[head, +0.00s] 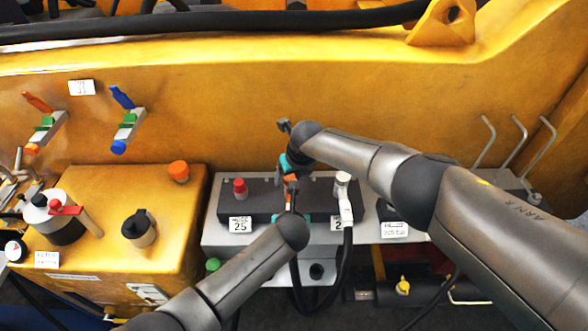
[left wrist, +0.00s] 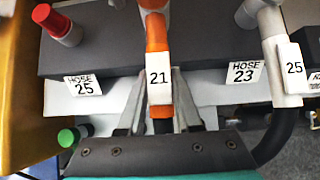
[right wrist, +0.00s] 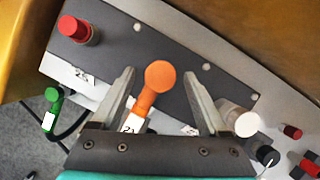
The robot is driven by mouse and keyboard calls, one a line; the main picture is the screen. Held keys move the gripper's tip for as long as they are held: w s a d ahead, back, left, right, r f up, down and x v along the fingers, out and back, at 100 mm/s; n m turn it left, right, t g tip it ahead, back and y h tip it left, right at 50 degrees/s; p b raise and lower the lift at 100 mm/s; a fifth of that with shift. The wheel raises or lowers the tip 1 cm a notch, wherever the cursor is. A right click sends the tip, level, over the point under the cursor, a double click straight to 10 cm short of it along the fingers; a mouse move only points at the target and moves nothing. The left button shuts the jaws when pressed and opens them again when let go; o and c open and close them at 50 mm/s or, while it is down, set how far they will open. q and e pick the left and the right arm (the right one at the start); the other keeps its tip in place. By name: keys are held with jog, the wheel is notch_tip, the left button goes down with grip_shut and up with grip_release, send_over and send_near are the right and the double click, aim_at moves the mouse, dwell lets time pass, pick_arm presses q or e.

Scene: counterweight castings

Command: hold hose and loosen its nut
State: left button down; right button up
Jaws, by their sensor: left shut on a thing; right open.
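The orange hose (head: 290,182) stands at the dark manifold block (head: 262,208), between a red fitting and a white one. It carries a white tag reading 21 in the left wrist view (left wrist: 158,63). My left gripper (left wrist: 162,105) is shut on this hose below the tag. Its nut is hard to tell apart from the hose end; the round orange top (right wrist: 160,74) shows in the right wrist view. My right gripper (right wrist: 160,92) is open, one finger on each side of the orange part, with gaps to both. In the head view the grippers largely hide the hose.
A red fitting (head: 240,188) with plate HOSE 25 (head: 240,224) is left of the orange hose. A white hose (head: 343,188), tagged 25, is close on the right. A green-ended hose (head: 213,265) hangs lower left. The yellow wall (head: 200,90) rises behind.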

jog(key=shift+r, duration=0.15)
jog(key=v, duration=1.1)
jog(key=shift+s+r, duration=0.2)
jog(key=shift+r, duration=0.05)
jog(key=shift+d, duration=0.1)
pick_arm(q)
jog(key=c, duration=0.5)
grip_release()
